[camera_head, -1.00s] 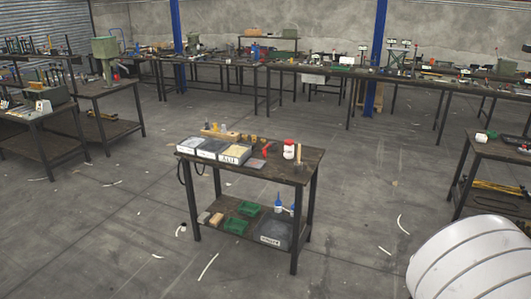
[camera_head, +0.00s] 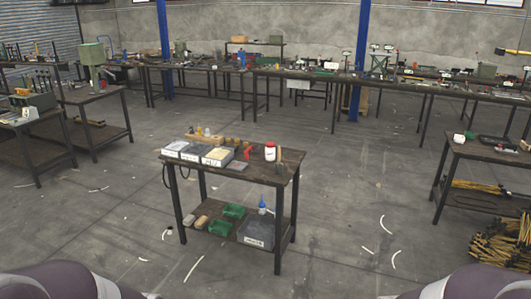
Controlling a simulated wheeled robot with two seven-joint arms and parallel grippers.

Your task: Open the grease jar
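A small white jar with a red lid and a red mark on its side (camera_head: 270,151) stands upright on the right part of the dark work table (camera_head: 262,176) in the middle of the room. It looks like the grease jar, with its lid on. Neither of my grippers is in view. Only rounded parts of my own body show at the bottom left and bottom right edges, well short of the table.
The lower shelf holds green trays (camera_head: 218,227) and a blue-tipped bottle (camera_head: 262,206). Another table (camera_head: 487,152) stands at the right. Floor before the table is mostly clear.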

